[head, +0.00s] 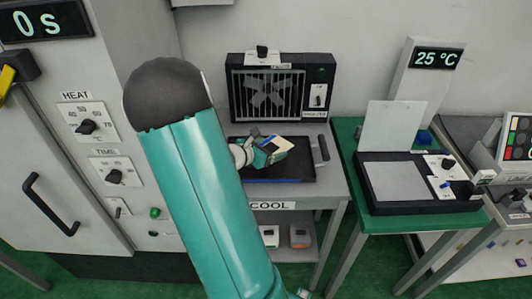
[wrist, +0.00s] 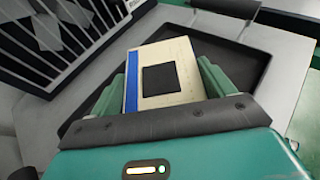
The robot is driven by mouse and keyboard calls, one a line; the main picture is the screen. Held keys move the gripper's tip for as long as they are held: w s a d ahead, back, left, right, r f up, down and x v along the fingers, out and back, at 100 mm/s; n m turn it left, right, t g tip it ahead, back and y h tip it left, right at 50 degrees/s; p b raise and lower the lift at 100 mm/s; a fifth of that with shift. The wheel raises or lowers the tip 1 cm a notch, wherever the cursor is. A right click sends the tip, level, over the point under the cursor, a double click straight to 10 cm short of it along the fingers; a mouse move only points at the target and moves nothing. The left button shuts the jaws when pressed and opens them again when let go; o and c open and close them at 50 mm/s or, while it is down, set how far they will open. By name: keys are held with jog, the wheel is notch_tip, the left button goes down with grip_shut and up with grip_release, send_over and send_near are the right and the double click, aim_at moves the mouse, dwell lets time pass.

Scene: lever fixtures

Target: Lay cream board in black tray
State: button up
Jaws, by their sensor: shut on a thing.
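The cream board (wrist: 180,55) has a black square in its middle and a blue stripe along its left edge in the wrist view. My gripper (wrist: 167,85) is shut on the board, one green finger at each side. In the head view my gripper (head: 262,152) and the board (head: 277,143) are over the black tray (head: 295,172) on the COOL table. The tray also shows around the board in the wrist view (wrist: 245,62). I cannot tell whether the board touches the tray floor. My arm hides the tray's left part in the head view.
A black fan unit (head: 279,88) with a grille stands right behind the tray. A cabinet with HEAT and TIME knobs (head: 87,127) is at the left. A green table (head: 350,130) at the right holds a black device with a raised lid (head: 392,126).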

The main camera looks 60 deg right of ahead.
jog(key=f, duration=0.1)
jog(key=w+f, duration=0.1)
jog(key=f, duration=0.1)
jog(key=shift+d+f, duration=0.2)
jog(key=shift+f, duration=0.1)
jog(key=shift+s+f, duration=0.1)
jog(key=shift+s, duration=0.05)
jog(key=shift+w, duration=0.25)
jog(key=shift+s, duration=0.2)
jog(key=shift+w+f, duration=0.1)
jog(key=shift+f, duration=0.1)
jog(key=o, duration=1)
jog(key=shift+c, duration=0.2)
jog(key=shift+o, duration=0.3)
